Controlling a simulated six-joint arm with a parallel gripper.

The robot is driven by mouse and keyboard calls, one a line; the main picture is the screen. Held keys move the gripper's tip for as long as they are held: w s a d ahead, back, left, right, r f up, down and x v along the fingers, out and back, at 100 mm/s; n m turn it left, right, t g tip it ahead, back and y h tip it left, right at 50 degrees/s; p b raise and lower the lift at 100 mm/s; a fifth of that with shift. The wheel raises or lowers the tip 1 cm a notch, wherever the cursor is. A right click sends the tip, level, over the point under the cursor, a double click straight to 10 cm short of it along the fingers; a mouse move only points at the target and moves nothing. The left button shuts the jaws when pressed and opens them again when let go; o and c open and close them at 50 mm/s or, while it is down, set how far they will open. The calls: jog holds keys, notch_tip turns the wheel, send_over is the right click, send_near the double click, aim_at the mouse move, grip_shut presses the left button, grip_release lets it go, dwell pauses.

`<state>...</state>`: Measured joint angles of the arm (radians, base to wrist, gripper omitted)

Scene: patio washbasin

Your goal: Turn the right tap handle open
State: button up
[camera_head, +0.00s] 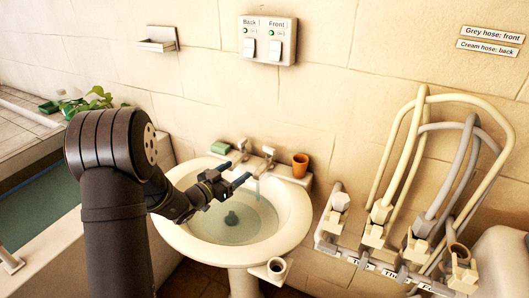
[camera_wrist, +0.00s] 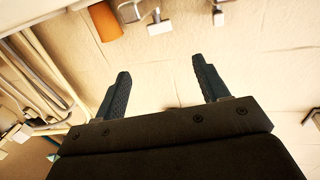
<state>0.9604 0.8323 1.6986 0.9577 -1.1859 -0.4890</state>
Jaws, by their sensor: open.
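Two pale tap handles stand at the back of the white washbasin (camera_head: 298,222). The right tap handle (camera_head: 268,152) is beside the orange cup, and the left tap handle (camera_head: 241,145) is nearer the green soap. My gripper (camera_head: 234,174) is open and empty over the basin, in front of and apart from the taps. In the wrist view its two dark fingers (camera_wrist: 163,80) are spread. There, the right tap handle (camera_wrist: 158,24) shows beyond the gap between them, and the left tap handle (camera_wrist: 218,14) shows beyond the right-hand finger. A greenish streak below the right tap is unclear.
The orange cup (camera_head: 300,165) stands close right of the right tap. Green soap (camera_head: 220,147) is on the left rim. A switch box (camera_head: 268,40) is on the wall above. A hose rack (camera_head: 345,255) with cream and grey hoses is at right.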

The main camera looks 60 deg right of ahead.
aim_at(268, 149)
jog(key=x, duration=1.5)
jog(key=shift+d, duration=0.1)
jog(key=shift+c, duration=0.5)
jog(key=c, duration=0.9)
jog(key=shift+s+r+n+t, duration=0.15)
jog(key=shift+n+t, duration=0.15)
jog(key=shift+t, duration=0.2)
jog(key=shift+s+n+t+h, duration=0.15)
jog(key=shift+n+t, duration=0.4)
jog(key=shift+t, duration=0.3)
jog(key=shift+s+n+t+h, duration=0.15)
jog(key=shift+n+t, duration=0.4)
jog(key=shift+t, duration=0.3)
jog(key=shift+w, duration=0.1)
jog(key=o, duration=1)
